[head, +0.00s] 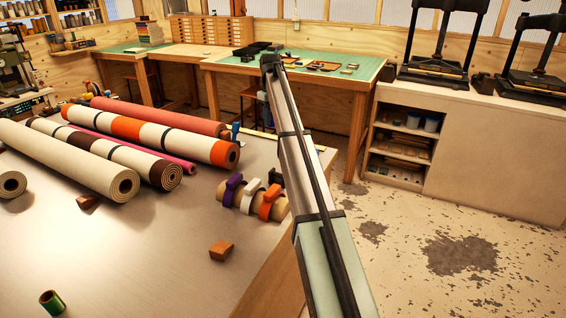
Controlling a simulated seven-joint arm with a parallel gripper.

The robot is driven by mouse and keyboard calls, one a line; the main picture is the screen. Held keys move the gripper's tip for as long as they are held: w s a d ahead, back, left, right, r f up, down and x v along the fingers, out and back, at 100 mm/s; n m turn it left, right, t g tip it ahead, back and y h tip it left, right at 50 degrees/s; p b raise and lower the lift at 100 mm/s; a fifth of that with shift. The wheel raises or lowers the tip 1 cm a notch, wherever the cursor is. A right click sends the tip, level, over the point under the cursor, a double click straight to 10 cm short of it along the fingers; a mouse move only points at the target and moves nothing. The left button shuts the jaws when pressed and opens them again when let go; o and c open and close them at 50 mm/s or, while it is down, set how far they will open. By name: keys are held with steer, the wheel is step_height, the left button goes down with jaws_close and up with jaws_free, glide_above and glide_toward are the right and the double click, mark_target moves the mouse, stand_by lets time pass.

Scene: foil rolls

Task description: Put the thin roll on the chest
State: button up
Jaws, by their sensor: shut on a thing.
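A thin pink roll (181,162) lies on the metal table among thicker rolls, between an orange-banded roll (185,145) and a brown-banded roll (135,161). Much of it is hidden by the roll in front. A wooden chest of small drawers (212,29) stands against the back wall, on the far bench. My arm rises from the bottom right to a dark joint at the top. I cannot make out my gripper or anything held in it.
A cream roll (72,157) and a red roll (165,116) also lie on the table. A short tan roll with coloured clamps (250,197), wooden blocks (221,250) and a green tube (52,302) are nearer. The table's front middle is mostly bare. Presses (436,72) stand at right.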

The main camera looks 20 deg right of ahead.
mark_target(272, 150)
steer(key=shift+f, duration=5.3)
steer(key=shift+f, duration=0.15)
steer(key=o, duration=1)
step_height(272, 150, up, 12)
